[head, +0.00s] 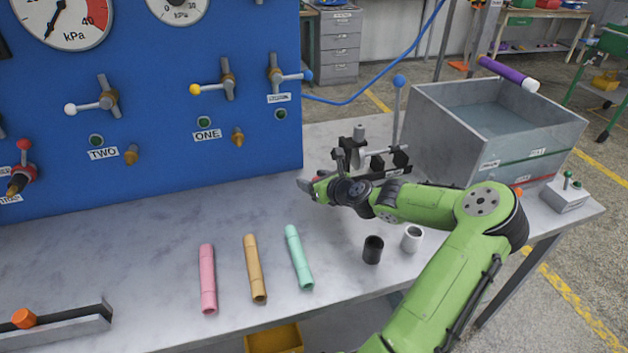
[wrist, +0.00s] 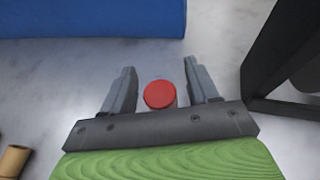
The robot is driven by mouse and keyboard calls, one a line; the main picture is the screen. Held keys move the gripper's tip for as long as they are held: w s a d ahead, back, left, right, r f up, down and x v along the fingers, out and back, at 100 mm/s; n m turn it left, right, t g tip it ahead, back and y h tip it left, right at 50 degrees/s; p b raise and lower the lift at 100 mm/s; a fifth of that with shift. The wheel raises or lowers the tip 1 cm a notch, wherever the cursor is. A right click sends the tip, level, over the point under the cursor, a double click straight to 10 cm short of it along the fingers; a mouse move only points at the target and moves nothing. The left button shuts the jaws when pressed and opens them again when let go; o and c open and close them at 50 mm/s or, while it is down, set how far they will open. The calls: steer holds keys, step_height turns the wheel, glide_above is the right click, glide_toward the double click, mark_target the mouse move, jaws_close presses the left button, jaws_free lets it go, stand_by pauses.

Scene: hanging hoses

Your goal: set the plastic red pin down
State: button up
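The red pin (wrist: 160,95) shows in the wrist view as a round red top with a short side below it, between the two fingers of my gripper (wrist: 159,68). A gap shows on each side of the pin, so the fingers are open and not touching it. The pin appears upright; its lower end is hidden, so I cannot tell for sure that it rests on the table. In the head view my gripper (head: 308,186) is low over the grey tabletop (head: 150,270), in front of the blue panel's right end. The pin is mostly hidden there.
A metal clamp fixture (head: 368,158) stands just right of my gripper, with a grey water tank (head: 440,135) beyond. Pink (head: 207,278), tan (head: 255,268) and mint (head: 298,257) tubes lie in front. Black (head: 373,250) and white (head: 412,238) cups stand nearby. The blue panel (head: 170,130) bounds the back.

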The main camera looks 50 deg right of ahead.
steer(key=shift+r, duration=0.1)
steer(key=p+v, duration=0.3)
steer(key=v, duration=0.9)
steer(key=shift+p, duration=0.3)
steer(key=shift+r, duration=0.15)
